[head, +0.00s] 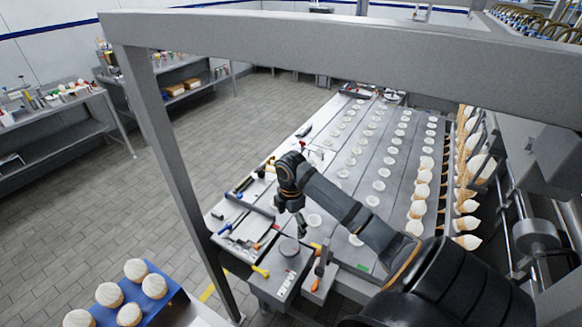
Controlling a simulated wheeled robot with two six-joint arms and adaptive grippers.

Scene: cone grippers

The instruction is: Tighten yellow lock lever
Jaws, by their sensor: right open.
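A small yellow lever (261,271) sticks out at the front left of a grey control box (283,278) at the near end of the conveyor table. An orange and yellow lever (320,266) stands on a smaller block just right of the box. I cannot tell for certain which is the lock lever. My right arm reaches in from the lower right and bends downward. My right gripper (301,228) is open, above and behind the box, apart from both levers as far as I can see. My left gripper is not in view.
Tools lie on a tray (228,236) left of the box. The conveyor table (345,262) carries rows of white discs, with cones along its right side. A grey frame post (176,160) stands at the left. A blue tray (171,301) holds several cream-topped items at lower left.

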